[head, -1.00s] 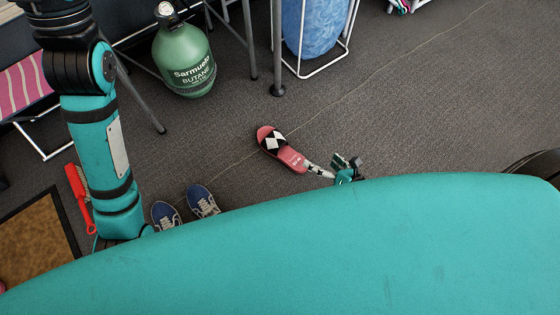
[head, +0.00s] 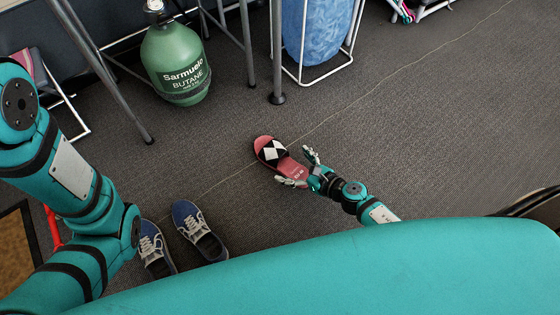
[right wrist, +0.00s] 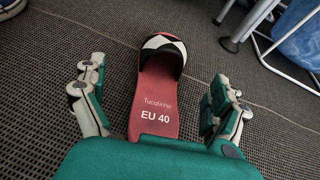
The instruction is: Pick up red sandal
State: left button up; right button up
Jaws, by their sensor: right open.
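The red sandal (head: 264,143) lies flat on the dark carpet, with a black and white diamond strap at its far end. My right gripper (head: 301,168) is open at the heel end, with one finger on each side of the sole. In the right wrist view the sandal (right wrist: 156,100) lies between the spread fingers of the gripper (right wrist: 158,95), apart from both. The nearest part of the heel is hidden behind my gripper's palm. My left arm comes in from the left, but its gripper is out of view.
Two blue sneakers (head: 190,228) stand left of the sandal. A green butane bottle (head: 176,62) and grey metal legs (head: 277,97) stand behind it. A blue bag in a white frame (head: 318,30) is at the back. The carpet to the right is clear.

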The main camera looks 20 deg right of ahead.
aim_at(282, 161)
jog(key=shift+w+a+f, duration=0.3)
jog(key=shift+w, duration=0.25)
jog(key=x, duration=0.1)
jog(key=b+x, duration=0.1)
jog(key=x, duration=0.1)
jog(key=b+x, duration=0.1)
jog(key=shift+w+d+f, duration=0.15)
jog(key=shift+w+d, duration=0.1)
jog(key=shift+w, duration=0.05)
jog(key=shift+w+a+f, duration=0.1)
jog(key=shift+w+a, duration=0.1)
jog(key=shift+w, duration=0.1)
jog(key=c, duration=1.4)
